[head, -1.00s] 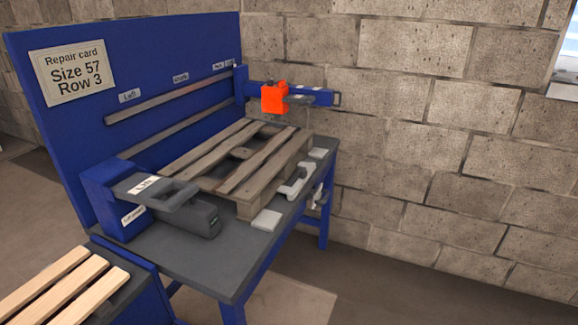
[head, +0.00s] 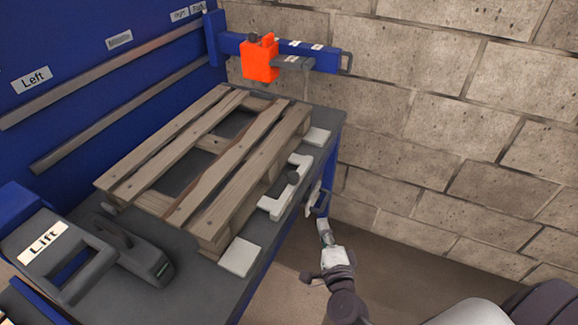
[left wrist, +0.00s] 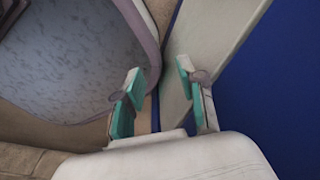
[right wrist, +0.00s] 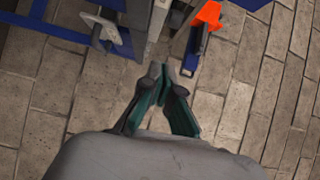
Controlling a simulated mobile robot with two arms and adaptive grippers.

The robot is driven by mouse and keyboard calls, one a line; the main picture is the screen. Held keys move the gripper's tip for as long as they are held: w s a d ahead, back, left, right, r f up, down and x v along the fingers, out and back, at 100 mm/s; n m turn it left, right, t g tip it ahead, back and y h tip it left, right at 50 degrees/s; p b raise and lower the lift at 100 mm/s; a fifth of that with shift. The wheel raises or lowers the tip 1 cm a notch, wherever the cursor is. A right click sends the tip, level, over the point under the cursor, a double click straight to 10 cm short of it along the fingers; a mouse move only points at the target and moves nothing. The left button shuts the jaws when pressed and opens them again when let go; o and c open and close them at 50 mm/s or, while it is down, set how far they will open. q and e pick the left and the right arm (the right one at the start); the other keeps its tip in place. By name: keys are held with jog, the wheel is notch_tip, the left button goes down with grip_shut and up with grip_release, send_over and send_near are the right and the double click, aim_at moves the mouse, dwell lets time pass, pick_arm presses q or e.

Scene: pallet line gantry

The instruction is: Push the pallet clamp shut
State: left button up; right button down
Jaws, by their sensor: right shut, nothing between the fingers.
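A wooden pallet (head: 215,150) lies on the dark bench. A white clamp-like piece with a dark knob (head: 270,205) stands beside the pallet's right side, near the bench edge. I cannot tell whether it presses on the pallet. My right gripper (head: 325,232) is low beside the bench's right edge, below and right of that piece, apart from it. In the right wrist view its fingertips (right wrist: 166,78) are together and empty. My left gripper (left wrist: 162,95) shows only in its wrist view, with fingers apart and nothing between them.
A small white and dark fitting (head: 315,196) hangs at the bench edge, just above my right gripper. An orange block (head: 259,62) sits on a blue arm at the back. A grey Lift handle (head: 60,255) is at lower left. A block wall (head: 450,150) stands to the right.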

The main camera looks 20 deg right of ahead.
aim_at(289, 188)
pick_arm(q)
jog(key=shift+s+a+r+p, duration=0.15)
jog(key=shift+s+r+p, duration=0.3)
jog(key=shift+r+p, duration=0.35)
pick_arm(e)
jog(key=a+x, duration=0.1)
jog(key=x, duration=0.3)
jog(key=r+x, duration=0.1)
jog(key=x, duration=0.3)
jog(key=a+x, duration=0.1)
jog(key=x, duration=0.4)
jog(key=shift+w+a+r, duration=0.25)
jog(key=shift+w+a, duration=0.1)
jog(key=shift+w, duration=0.05)
jog(key=w+a, duration=0.3)
jog(key=shift+w+b, duration=0.2)
jog(key=shift+b, duration=0.15)
pick_arm(q)
jog(key=shift+s+a+f, duration=0.15)
jog(key=shift+f, duration=0.2)
pick_arm(e)
jog(key=shift+r, duration=0.1)
pick_arm(q)
jog(key=shift+s, duration=0.1)
pick_arm(e)
jog(key=shift+s, duration=0.1)
